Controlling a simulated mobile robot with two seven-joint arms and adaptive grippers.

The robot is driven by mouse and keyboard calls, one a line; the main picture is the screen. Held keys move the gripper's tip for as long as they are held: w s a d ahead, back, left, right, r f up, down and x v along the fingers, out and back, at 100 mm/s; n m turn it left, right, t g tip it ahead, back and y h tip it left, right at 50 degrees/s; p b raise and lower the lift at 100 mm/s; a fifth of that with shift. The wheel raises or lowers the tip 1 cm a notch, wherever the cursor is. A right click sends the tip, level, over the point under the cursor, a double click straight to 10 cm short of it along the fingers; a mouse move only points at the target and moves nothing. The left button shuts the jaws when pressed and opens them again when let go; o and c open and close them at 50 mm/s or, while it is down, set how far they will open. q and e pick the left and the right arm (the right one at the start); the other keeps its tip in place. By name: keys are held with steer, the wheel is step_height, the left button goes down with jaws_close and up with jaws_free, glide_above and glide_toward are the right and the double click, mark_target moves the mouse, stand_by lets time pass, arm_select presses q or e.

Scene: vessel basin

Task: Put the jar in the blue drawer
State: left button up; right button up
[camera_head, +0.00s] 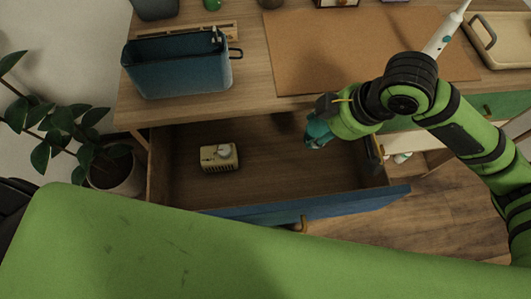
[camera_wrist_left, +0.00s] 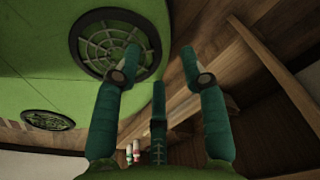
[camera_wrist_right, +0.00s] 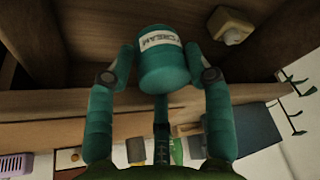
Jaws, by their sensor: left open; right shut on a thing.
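The blue drawer (camera_head: 350,204) is pulled open below the table in the head view. My right gripper (camera_head: 316,137) is over the right half of its opening. In the right wrist view the gripper is shut on the jar (camera_wrist_right: 163,72), a teal jar with a white CREAM label, held between its fingertips. In the head view the jar is hard to tell from the teal fingers. My left gripper (camera_wrist_left: 158,72) is open and empty in the left wrist view, near a green round-grilled part of my body. It does not show in the head view.
A small cream-coloured device (camera_head: 219,157) lies in the left part of the drawer; it also shows in the right wrist view (camera_wrist_right: 231,25). A blue bin (camera_head: 178,72) and a brown mat (camera_head: 350,45) are on the tabletop (camera_head: 255,75) above. A potted plant (camera_head: 115,170) stands left.

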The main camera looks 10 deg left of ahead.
mark_target(278, 180)
steer(key=a+f+n+b, duration=0.1)
steer(key=f, duration=0.2)
steer(key=s+a+f+n+g+b, duration=0.1)
steer(key=a+f+n, duration=0.1)
steer(key=f, duration=0.1)
steer(key=a+f+n+b, duration=0.1)
steer(key=f+n, duration=0.1)
steer(key=f, duration=0.1)
steer(key=shift+s+a+f+g, duration=0.2)
steer(key=shift+s+f+g, duration=0.1)
steer(key=shift+s+g, duration=0.1)
steer(key=shift+f, duration=0.65)
step_height(278, 180, down, 3)
steer(key=shift+f+b, duration=0.1)
steer(key=shift+b, duration=0.3)
arm_select(q)
steer(key=w+d+f+t, duration=0.1)
steer(key=w+f, duration=0.3)
steer(key=w, duration=0.2)
steer(key=shift+f, duration=0.15)
arm_select(e)
steer(key=shift+w+f, duration=0.1)
arm_select(q)
steer(key=shift+s, duration=0.1)
arm_select(e)
steer(key=o, duration=1.2)
steer(key=shift+f, duration=0.1)
arm_select(q)
steer(key=shift+s, duration=0.15)
